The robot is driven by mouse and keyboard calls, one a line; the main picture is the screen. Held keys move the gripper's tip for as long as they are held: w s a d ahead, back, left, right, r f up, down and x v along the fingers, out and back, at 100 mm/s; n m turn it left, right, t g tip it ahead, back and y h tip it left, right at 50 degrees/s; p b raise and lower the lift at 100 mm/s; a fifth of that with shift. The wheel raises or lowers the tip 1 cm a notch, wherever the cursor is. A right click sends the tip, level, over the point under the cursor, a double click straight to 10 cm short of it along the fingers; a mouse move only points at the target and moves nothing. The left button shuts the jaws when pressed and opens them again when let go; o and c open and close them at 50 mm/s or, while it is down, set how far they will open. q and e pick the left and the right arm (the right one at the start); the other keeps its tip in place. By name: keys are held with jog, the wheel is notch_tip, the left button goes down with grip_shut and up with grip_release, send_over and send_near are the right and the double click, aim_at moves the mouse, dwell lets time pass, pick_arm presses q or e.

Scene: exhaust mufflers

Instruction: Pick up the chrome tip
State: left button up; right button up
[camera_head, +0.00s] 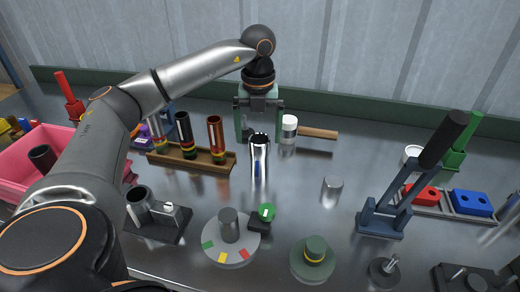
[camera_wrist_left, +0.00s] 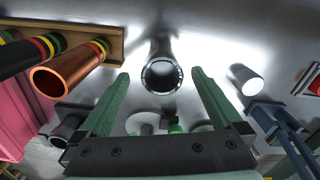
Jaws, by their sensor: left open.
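The chrome tip (camera_head: 259,158) is a shiny upright tube with a dark open top, standing on the metal table near its middle. In the left wrist view, its round open rim (camera_wrist_left: 162,75) lies between the fingertips, with a gap on each side. My left gripper (camera_head: 259,136) is open and empty, pointing down, its green fingers to the left and right of the tip's upper end in the head view. The fingers (camera_wrist_left: 160,75) also show spread in the wrist view. I cannot tell whether the fingertips reach below the rim. My right gripper is out of view.
A wooden rack (camera_head: 190,160) with copper and dark tubes stands close to the left. A white-capped jar (camera_head: 289,128) and a wooden handle (camera_head: 318,132) lie behind. A short silver cylinder (camera_head: 332,189) stands to the right, before a blue toggle clamp (camera_head: 385,218). A round coloured plate (camera_head: 232,250) is nearer me.

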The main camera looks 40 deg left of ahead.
aim_at(260, 150)
pick_arm(q)
notch_tip(260, 150, down, 5)
jog(key=shift+d+f, duration=0.1)
jog(key=shift+f, duration=0.2)
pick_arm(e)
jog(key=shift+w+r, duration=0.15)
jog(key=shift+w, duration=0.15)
pick_arm(q)
jog(key=shift+c, duration=0.2)
jog(key=c, duration=1.3)
jog(key=shift+r, duration=0.15)
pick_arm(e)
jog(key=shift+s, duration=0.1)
